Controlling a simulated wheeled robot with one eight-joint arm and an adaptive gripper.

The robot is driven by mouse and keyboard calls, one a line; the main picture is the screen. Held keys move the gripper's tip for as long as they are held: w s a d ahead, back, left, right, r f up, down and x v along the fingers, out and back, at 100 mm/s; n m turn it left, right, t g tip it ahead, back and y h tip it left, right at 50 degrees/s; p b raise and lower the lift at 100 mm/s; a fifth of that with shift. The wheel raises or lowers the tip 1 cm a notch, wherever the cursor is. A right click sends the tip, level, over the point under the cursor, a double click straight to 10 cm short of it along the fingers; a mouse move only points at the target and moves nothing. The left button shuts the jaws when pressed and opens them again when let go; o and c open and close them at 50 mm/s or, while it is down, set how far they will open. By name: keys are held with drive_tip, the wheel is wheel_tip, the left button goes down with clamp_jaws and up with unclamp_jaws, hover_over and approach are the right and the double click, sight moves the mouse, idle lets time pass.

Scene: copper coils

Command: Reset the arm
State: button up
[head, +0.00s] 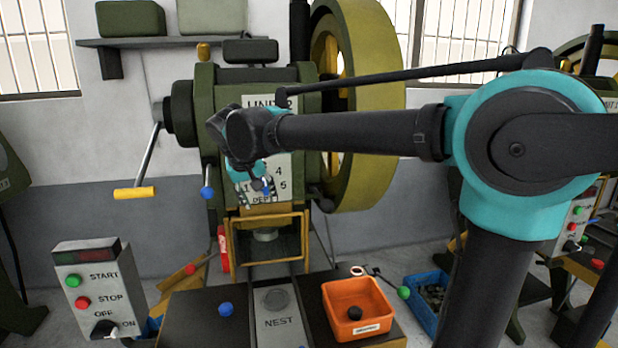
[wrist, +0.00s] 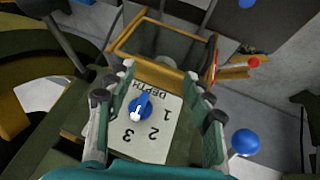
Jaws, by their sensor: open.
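My arm reaches from the right in the head view to the front of a green press marked UNIT 2 (head: 268,102). My gripper (head: 257,192) is in front of the press's depth panel (head: 280,165). In the wrist view my gripper (wrist: 160,72) is open, with one finger on each side of the panel and nothing held. A blue depth knob (wrist: 141,106) with a white pointer shows between the fingers, beside the numbers 1, 2 and 3. The fingers look apart from the knob. In the head view the gripper partly hides the panel.
A yellow guard frame (head: 232,245) stands below the panel, above the NEST plate (head: 278,318). A lever with a blue ball (head: 207,193) hangs left of the gripper. A control box (head: 88,290), an orange bin (head: 358,325) and a blue crate (head: 422,312) stand around the front. A large flywheel (head: 385,110) is behind my arm.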

drive_tip(key=s+d+f+m+g, duration=0.1)
drive_tip(key=s+d+f, duration=0.1)
drive_tip(key=d+f, duration=0.65)
drive_tip(key=s+d+f+m, duration=0.1)
drive_tip(key=d+f, duration=0.5)
drive_tip(key=d, duration=0.6)
drive_tip(key=s+d+f+m+y, duration=0.1)
drive_tip(key=s+d+f, duration=1.2)
drive_tip(key=s+f, duration=0.1)
drive_tip(key=shift+s+f+g, duration=0.2)
drive_tip(key=shift+g, duration=0.1)
drive_tip(key=shift+c, duration=0.3)
